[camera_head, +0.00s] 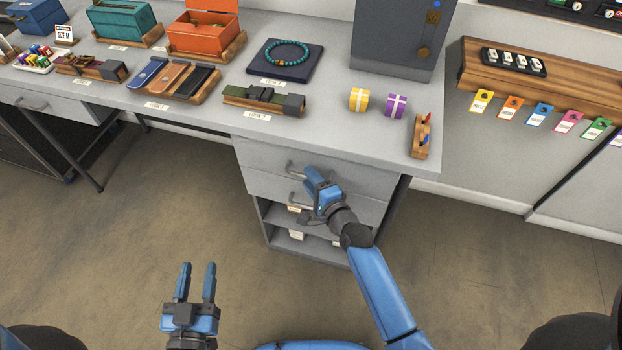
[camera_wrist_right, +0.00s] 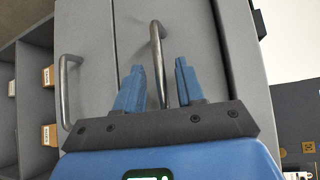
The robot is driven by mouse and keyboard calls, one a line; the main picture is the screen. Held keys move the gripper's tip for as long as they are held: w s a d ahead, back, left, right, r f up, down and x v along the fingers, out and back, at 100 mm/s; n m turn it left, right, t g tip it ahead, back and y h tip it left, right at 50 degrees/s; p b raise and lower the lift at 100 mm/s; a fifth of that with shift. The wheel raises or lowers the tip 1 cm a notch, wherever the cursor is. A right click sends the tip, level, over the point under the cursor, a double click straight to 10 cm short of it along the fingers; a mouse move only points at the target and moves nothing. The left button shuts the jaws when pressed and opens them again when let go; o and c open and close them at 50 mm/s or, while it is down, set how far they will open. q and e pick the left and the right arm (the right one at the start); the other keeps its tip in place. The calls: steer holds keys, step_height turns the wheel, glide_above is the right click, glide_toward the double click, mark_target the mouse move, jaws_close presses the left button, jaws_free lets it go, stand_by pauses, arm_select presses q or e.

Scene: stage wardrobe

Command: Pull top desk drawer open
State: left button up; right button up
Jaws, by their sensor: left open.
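The top drawer (camera_head: 262,160) is a light grey front just under the desk top and looks closed. Its bar handle (camera_head: 292,166) also shows in the right wrist view (camera_wrist_right: 157,50). My right gripper (camera_head: 309,178) is at the drawer fronts. In the right wrist view its blue fingers (camera_wrist_right: 160,75) are apart, one on each side of the top handle, with gaps visible. Whether they touch it I cannot tell. My left gripper (camera_head: 196,267) is open and empty, low over the floor, away from the desk.
A second drawer handle (camera_head: 296,200) sits just below, also in the right wrist view (camera_wrist_right: 66,92). Open shelves (camera_head: 288,243) with labelled items are underneath. The floor in front is clear.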

steer(key=shift+w+a, duration=0.1)
steer(key=shift+w, duration=0.05)
jaws_close()
steer(key=shift+f, duration=0.1)
stand_by(0.4)
